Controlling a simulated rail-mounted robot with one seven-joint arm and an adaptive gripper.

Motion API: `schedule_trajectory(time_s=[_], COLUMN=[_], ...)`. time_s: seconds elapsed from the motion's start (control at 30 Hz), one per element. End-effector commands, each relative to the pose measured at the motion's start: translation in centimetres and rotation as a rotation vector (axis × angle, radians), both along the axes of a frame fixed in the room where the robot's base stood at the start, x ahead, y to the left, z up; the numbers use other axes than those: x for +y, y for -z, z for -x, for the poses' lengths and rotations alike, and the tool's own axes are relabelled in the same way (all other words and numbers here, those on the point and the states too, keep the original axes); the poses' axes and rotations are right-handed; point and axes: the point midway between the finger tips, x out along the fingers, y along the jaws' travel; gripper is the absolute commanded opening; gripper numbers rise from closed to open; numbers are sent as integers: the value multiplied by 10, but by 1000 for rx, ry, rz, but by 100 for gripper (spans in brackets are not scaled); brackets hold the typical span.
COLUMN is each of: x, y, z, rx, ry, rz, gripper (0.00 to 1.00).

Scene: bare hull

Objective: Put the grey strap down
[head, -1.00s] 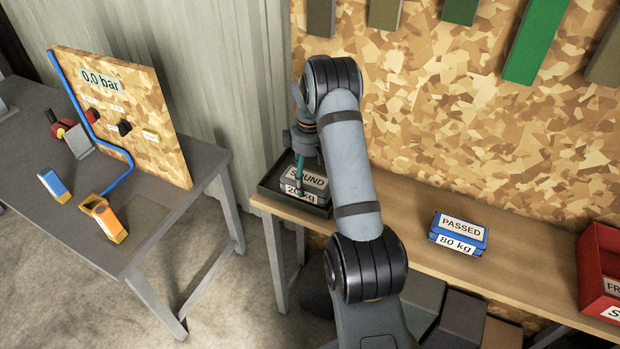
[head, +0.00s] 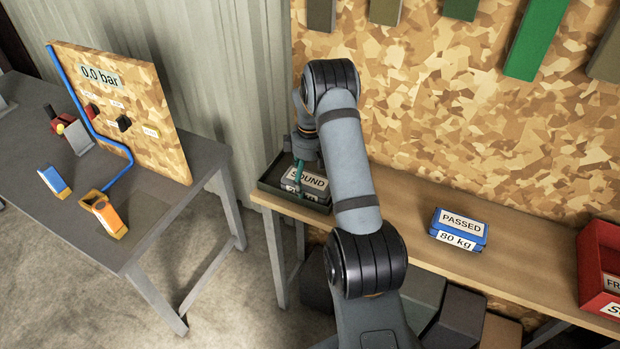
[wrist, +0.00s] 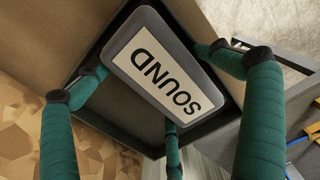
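The grey strap (head: 318,194) is a grey block-like piece with a white label reading SOUND. It sits within the dark tray (head: 268,186) on the wooden bench, and also shows in the wrist view (wrist: 150,62). My gripper (head: 299,183) is down over it, with teal fingers around the strap. In the wrist view the fingertips of my gripper (wrist: 150,85) lie close by the strap's edges on opposite sides. I cannot tell whether they press on it. The strap's underside is hidden, so its contact with the tray floor does not show.
A blue piece marked PASSED, 80 kg (head: 459,230) lies on the bench (head: 400,203) to the right. A red bin (head: 598,270) stands farther right. A grey table (head: 60,225) with a gauge panel (head: 125,110) is at left. The bench between tray and blue piece looks clear.

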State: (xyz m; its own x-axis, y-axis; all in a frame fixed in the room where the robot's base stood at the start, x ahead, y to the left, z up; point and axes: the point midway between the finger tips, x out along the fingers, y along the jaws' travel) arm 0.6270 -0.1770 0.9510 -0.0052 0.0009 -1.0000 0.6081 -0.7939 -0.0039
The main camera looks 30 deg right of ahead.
Motion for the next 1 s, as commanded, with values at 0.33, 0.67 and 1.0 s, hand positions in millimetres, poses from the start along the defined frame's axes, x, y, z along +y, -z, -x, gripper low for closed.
schedule_trajectory(time_s=[0.33,0.67,1.0], x=[-1,-1,-1], y=[-1,-36,-108], z=[-1,-3,-2], rx=[-3,-10,-9], ry=[0,1,1], rz=[1,4,3], gripper=[100,100,100])
